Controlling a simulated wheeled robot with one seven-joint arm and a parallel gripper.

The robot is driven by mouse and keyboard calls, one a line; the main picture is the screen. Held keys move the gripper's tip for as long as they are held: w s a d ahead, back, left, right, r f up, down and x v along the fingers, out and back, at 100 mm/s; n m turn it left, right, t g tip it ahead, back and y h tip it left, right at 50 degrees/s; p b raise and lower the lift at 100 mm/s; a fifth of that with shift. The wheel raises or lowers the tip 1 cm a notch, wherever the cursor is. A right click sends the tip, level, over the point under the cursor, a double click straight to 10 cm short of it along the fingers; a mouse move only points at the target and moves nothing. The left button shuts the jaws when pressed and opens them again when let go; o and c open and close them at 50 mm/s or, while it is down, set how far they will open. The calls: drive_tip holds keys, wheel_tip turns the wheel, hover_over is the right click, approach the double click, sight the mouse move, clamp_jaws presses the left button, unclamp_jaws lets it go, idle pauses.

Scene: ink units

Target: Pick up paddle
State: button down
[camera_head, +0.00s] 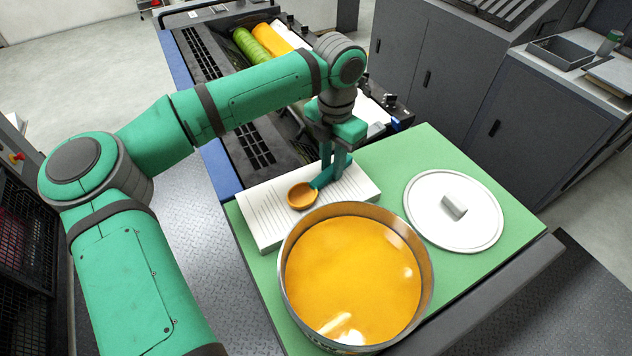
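The paddle (302,196) has a small round scoop, orange inside, and a teal handle (320,182) running up and to the right. It lies over the white slatted block (265,217), just behind the large pot. My gripper (336,172) points down at the handle, with its teal fingers overlapping the handle in this view. The fingers and handle are nearly the same colour, so I cannot tell whether the fingers are closed on it or only around it.
A large metal pot (429,290) of orange ink stands in front of the block. A white lid (425,213) with a grey handle lies to the right on the green tabletop (480,273). The printing machine with green and orange rollers (262,40) is behind. Grey cabinets (520,125) stand at right.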

drive_tip(key=shift+d, duration=0.35)
drive_tip(key=shift+s+a, duration=0.1)
drive_tip(key=shift+a, duration=0.05)
drive_tip(key=shift+r, duration=0.5)
wheel_tip(320, 180, up, 17)
idle(2.0)
